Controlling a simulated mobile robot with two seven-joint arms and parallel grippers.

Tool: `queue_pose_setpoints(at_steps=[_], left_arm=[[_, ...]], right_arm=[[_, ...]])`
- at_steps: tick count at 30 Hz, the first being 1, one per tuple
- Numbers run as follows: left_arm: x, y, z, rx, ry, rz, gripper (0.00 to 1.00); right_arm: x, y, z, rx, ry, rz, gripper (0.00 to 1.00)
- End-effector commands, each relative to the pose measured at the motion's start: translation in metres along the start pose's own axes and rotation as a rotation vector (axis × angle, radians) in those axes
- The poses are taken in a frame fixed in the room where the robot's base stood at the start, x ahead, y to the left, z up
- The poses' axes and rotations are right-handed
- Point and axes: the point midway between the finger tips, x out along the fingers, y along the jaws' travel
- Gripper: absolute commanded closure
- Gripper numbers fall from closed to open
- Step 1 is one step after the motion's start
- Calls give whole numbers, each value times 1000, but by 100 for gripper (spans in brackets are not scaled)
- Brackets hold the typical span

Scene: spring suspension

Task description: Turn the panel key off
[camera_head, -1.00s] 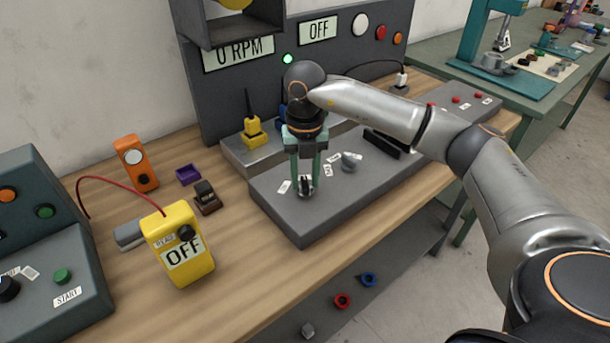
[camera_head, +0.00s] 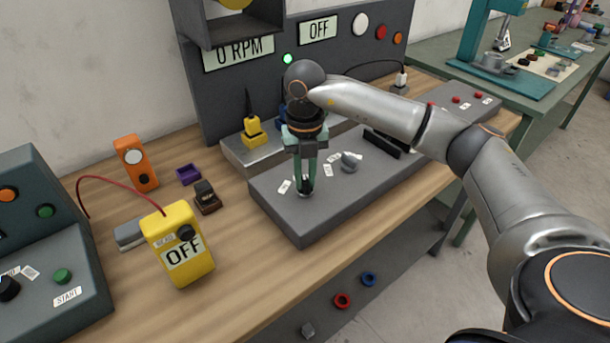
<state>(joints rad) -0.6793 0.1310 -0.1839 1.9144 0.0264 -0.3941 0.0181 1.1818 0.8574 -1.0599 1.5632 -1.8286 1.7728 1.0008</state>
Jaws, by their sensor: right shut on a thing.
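The grey control panel (camera_head: 310,222) lies on the wooden bench, with small white labels beside its controls. My right gripper (camera_head: 304,190) points straight down over the panel's left part. Its green fingers are shut on the panel key (camera_head: 304,188), a small dark and metallic piece that the fingers mostly hide. A grey knob (camera_head: 350,162) stands on the panel to the right of the gripper. The label text near the key is too small to read. My left gripper is not in view.
The upright board behind carries an "OFF" display (camera_head: 318,30), a "0 RPM" display (camera_head: 240,52) and a lit green lamp (camera_head: 288,58). A yellow meter (camera_head: 180,245) reading OFF, an orange device (camera_head: 135,162) and a purple tray (camera_head: 188,175) stand to the left.

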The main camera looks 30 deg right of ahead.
Motion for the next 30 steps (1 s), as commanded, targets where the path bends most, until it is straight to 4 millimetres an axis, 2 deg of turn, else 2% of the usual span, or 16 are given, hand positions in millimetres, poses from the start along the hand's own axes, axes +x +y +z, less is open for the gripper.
queue_pose_setpoints(at_steps=[30], left_arm=[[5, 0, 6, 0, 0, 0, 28]], right_arm=[[-1, 3, -1, -838, -2, 0, 100]])
